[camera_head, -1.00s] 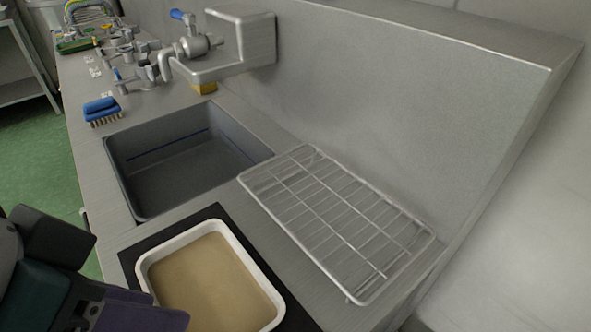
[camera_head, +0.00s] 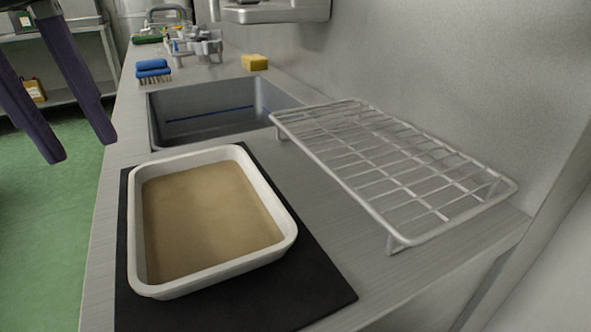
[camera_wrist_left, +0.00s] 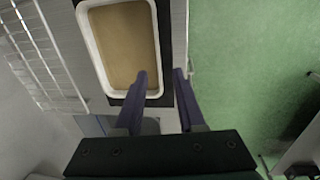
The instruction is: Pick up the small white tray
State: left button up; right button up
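The small white tray (camera_head: 267,260) sits flat on a black mat (camera_head: 325,289) at the near end of the steel counter. It has rounded corners, a raised white rim and a flat tan-brown content or bottom. My left gripper (camera_head: 83,150) is open and empty, left of the tray and apart from it, over the counter's left edge and the green floor. In the left wrist view, its two purple fingers (camera_wrist_left: 162,74) are spread, and the tray (camera_wrist_left: 92,42) shows beyond them. My right gripper is in neither view.
A wire rack (camera_head: 385,232) stands right of the tray. A grey sink (camera_head: 154,122) lies behind it. A blue brush (camera_head: 152,66), a yellow sponge (camera_head: 254,62) and metal fittings (camera_head: 200,47) are farther back. The wall closes the right side; open floor lies left.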

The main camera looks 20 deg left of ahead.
aim_at(134, 216)
pick_arm(q)
jog(key=f+b, duration=0.1)
jog(key=f, duration=0.2)
jog(key=d+f+b, duration=0.1)
jog(key=f, duration=0.2)
jog(key=w+f+b, duration=0.1)
jog(key=f+b, duration=0.1)
jog(key=f, duration=0.1)
jog(key=shift+w+d+f, duration=0.1)
jog(key=shift+d+f, duration=0.1)
jog(key=shift+r, duration=0.1)
grip_shut()
dwell(1.0)
